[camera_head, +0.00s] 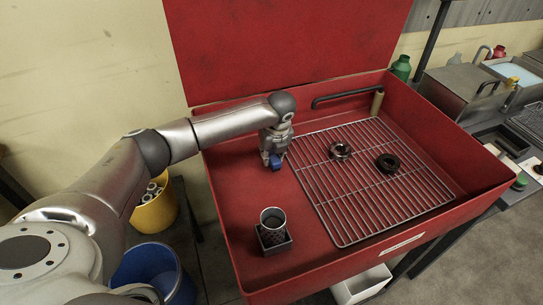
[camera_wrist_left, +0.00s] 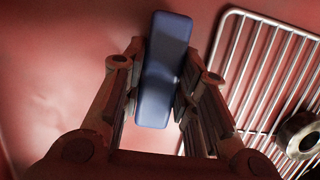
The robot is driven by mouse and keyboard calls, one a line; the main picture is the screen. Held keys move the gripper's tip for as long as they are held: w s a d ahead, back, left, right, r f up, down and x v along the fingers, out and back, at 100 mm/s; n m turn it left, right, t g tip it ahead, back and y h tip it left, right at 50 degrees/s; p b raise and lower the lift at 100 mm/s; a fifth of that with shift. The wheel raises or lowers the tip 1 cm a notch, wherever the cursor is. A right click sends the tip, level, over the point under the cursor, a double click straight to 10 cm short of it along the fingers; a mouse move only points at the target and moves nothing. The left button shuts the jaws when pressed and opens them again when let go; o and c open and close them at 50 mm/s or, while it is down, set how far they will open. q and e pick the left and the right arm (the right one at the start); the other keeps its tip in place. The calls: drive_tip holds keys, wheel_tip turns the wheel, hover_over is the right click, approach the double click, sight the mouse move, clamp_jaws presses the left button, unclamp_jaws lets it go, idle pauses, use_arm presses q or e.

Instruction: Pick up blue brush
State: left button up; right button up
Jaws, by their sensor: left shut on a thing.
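The blue brush (camera_wrist_left: 164,70) is a dark blue block between the two fingers of my left gripper (camera_wrist_left: 160,85) in the left wrist view. The fingers touch it on both sides, so the gripper is shut on it. In the head view my left gripper (camera_head: 274,156) points down over the left part of the red tub, and a small blue piece of the brush (camera_head: 275,162) shows at its tips. I cannot tell whether the brush touches the tub floor. My right gripper is in neither view.
A wire rack (camera_head: 365,205) lies in the red tub (camera_head: 222,160), with two dark metal rings (camera_head: 340,150) (camera_head: 387,163) on it. A yellow bucket (camera_head: 155,212) and a blue bucket (camera_head: 145,265) stand outside, left.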

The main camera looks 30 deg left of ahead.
sight(272, 153)
use_arm(q)
drive_tip(key=shift+r+b, duration=0.2)
drive_tip(key=shift+b, duration=0.5)
wheel_tip(272, 153, up, 4)
drive_tip(key=shift+f+p, duration=0.15)
drive_tip(key=shift+p, duration=0.15)
drive_tip(key=s+r, duration=0.9)
drive_tip(key=s, duration=0.5)
drive_tip(key=shift+r, duration=0.2)
drive_tip(key=shift+a, duration=0.1)
